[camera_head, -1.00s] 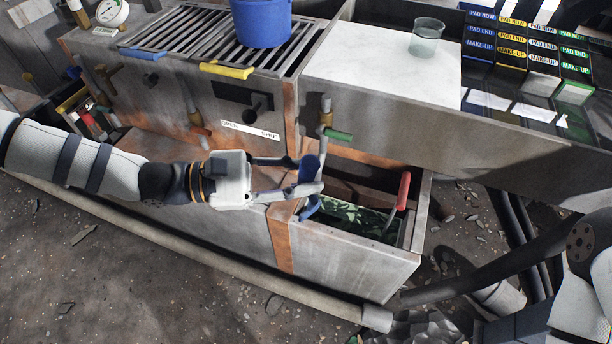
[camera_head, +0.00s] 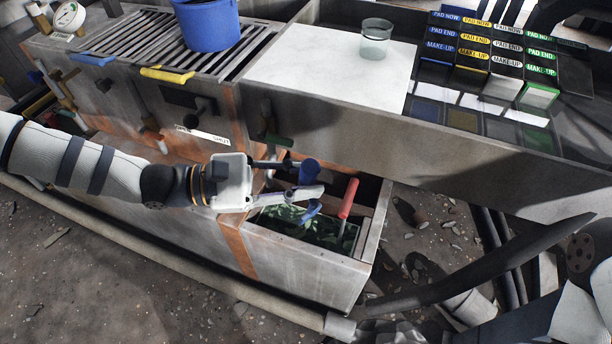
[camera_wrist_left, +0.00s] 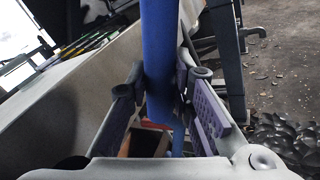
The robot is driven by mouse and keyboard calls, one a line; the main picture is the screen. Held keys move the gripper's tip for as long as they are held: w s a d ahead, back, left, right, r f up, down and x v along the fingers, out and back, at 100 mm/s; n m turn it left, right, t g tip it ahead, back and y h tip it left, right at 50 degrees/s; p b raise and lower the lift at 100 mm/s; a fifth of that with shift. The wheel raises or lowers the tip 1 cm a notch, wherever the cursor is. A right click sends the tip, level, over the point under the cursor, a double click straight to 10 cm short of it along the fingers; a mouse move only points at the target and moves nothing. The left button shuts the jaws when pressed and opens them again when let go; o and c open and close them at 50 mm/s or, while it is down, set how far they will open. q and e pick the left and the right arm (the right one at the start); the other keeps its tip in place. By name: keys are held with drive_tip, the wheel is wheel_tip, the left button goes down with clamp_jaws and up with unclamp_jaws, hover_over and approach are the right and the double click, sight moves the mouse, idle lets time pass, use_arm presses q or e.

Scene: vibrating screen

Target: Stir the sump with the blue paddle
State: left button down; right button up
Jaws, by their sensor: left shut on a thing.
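My left gripper (camera_head: 306,178) is shut on the blue paddle (camera_head: 309,172) and holds it roughly upright over the open sump (camera_head: 315,275). In the left wrist view the blue handle (camera_wrist_left: 158,45) runs between the two finger pads (camera_wrist_left: 165,95). In the head view the paddle's lower blue part (camera_head: 312,209) shows below the fingers, inside the sump opening. I cannot tell how deep its end reaches into the dark green contents (camera_head: 290,217). My right gripper is out of view.
A red-handled tool (camera_head: 348,198) leans in the sump, close right of the paddle. A green-handled valve (camera_head: 278,141) juts from the wall above. A blue bucket (camera_head: 208,28) stands on the grating; a glass beaker (camera_head: 376,40) stands on the white board. Hoses lie at right.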

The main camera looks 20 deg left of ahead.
use_arm(q)
drive_tip(key=f, duration=0.1)
drive_tip(key=f+b, duration=0.1)
drive_tip(key=w+f+b, duration=0.1)
drive_tip(key=f, duration=0.1)
drive_tip(key=shift+w+a, duration=0.1)
drive_tip(key=shift+a, duration=0.25)
drive_tip(key=w+f+b, duration=0.1)
drive_tip(key=f+b, duration=0.2)
drive_tip(key=w+a+f+b, duration=0.1)
drive_tip(key=f+b, duration=0.2)
drive_tip(key=w+f+b, duration=0.1)
drive_tip(key=f+b, duration=0.2)
drive_tip(key=shift+w+a+f, duration=0.1)
drive_tip(key=shift+w+a, duration=0.15)
drive_tip(key=shift+a, duration=0.15)
drive_tip(key=shift+w+a+f+b, duration=0.1)
drive_tip(key=shift+w+f+b, duration=0.1)
drive_tip(key=shift+f+b, duration=0.1)
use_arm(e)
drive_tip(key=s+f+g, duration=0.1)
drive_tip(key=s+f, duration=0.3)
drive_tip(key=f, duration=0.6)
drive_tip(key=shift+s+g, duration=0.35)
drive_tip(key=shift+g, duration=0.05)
